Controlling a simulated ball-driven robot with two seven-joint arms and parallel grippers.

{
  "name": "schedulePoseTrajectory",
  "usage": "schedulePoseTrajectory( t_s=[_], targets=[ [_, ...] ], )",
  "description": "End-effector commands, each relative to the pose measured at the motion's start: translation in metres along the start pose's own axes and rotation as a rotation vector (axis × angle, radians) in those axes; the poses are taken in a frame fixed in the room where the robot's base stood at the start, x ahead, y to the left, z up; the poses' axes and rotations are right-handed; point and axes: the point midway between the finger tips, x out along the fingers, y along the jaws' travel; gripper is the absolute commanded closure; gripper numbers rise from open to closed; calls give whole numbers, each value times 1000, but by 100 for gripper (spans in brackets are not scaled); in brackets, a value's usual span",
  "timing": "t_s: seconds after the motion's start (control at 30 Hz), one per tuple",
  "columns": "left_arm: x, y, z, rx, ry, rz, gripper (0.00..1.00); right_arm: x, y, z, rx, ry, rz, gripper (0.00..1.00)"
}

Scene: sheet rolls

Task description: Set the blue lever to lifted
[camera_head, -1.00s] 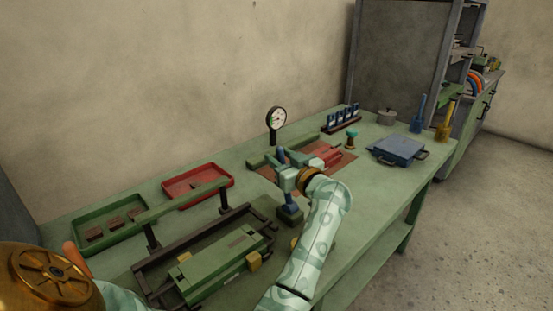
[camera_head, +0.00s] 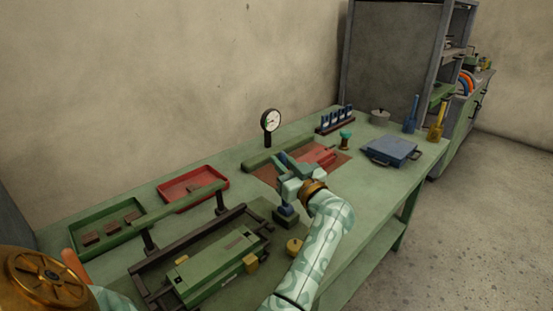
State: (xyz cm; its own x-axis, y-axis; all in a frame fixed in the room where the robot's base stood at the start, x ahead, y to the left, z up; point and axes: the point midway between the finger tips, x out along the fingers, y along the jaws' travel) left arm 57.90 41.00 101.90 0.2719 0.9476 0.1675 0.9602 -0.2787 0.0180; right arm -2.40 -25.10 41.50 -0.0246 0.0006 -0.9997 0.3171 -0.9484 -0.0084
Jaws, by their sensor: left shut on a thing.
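The blue lever (camera_head: 286,211) stands on a dark base block near the middle of the green bench. Only its lower part shows clearly below my gripper; the rest is largely hidden, so its exact tilt is hard to tell. My left gripper (camera_head: 287,173) is shut on the lever's upper part, above the base. Its patterned arm reaches in from the bottom of the view. My right gripper is not in view.
A green case (camera_head: 215,268) in a dark frame lies at front left, with a green bar behind it. A red tray (camera_head: 222,183) and a green tray (camera_head: 80,252) lie behind. A dial gauge (camera_head: 271,121) stands behind the gripper. A blue box (camera_head: 391,149) sits right.

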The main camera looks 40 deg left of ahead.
Motion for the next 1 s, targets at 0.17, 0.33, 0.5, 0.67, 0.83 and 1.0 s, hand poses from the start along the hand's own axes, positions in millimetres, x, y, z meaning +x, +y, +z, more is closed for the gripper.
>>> schedulePoseTrajectory(
  t_s=[0.17,0.33,0.5,0.67,0.83,1.0],
  targets=[
    [-22,5,0,31,128,11,100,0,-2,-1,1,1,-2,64],
    [-40,9,2,54,246,17,100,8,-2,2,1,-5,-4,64],
    [-54,11,3,71,340,21,100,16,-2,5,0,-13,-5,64],
    [-62,13,4,81,398,24,100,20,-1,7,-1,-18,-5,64],
    [-66,13,3,87,427,25,100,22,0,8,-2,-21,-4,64],
    [-67,13,3,88,434,25,100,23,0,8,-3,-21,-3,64]
  ],
)
